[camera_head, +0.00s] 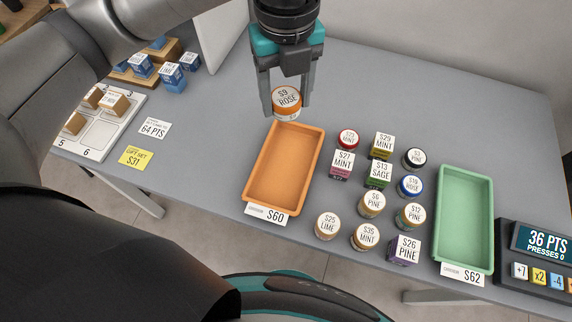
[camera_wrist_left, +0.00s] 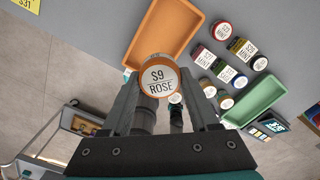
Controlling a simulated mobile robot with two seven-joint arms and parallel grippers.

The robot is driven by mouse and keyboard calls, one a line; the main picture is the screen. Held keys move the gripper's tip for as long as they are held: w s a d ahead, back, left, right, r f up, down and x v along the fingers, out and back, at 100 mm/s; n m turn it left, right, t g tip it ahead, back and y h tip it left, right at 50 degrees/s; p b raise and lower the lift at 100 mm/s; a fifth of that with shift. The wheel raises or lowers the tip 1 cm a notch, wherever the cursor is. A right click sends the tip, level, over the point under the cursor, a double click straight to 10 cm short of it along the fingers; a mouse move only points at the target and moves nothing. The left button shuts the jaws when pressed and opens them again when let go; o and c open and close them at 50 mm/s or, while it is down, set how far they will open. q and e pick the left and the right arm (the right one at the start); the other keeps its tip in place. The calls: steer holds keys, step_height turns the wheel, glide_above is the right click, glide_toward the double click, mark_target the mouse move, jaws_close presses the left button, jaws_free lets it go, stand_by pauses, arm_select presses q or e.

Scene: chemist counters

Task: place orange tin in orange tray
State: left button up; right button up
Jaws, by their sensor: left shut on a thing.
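The orange tin (camera_head: 286,101) has a white lid label reading "$9 ROSE". My left gripper (camera_head: 287,108) is shut on it and holds it at the far end of the orange tray. The tin also shows in the left wrist view (camera_wrist_left: 157,78), between the fingers. The orange tray (camera_head: 284,167) is empty and lies on the grey counter with a "$60" card at its near end. In the head view the tin overlaps the tray's far rim; its exact height above the counter is hard to tell. The tray also shows in the left wrist view (camera_wrist_left: 165,35). My right gripper is not in view.
Several labelled tins and boxes (camera_head: 372,204) stand right of the orange tray. Beyond them are a green tray (camera_head: 464,215) and a points display (camera_head: 540,243). At left are a white sectioned tray (camera_head: 100,132), blue boxes (camera_head: 172,74) and cards (camera_head: 135,157). The back right counter is clear.

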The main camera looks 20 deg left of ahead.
arm_select(q)
steer(key=b, duration=0.4)
glide_toward(286, 169)
step_height(286, 169, down, 6)
steer(key=shift+f+b, duration=0.2)
steer(key=shift+b, duration=1)
steer(key=shift+r, duration=0.1)
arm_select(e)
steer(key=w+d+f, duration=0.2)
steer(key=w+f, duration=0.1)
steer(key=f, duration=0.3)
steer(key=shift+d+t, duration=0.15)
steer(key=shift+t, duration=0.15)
arm_select(q)
steer(key=o, duration=1.4)
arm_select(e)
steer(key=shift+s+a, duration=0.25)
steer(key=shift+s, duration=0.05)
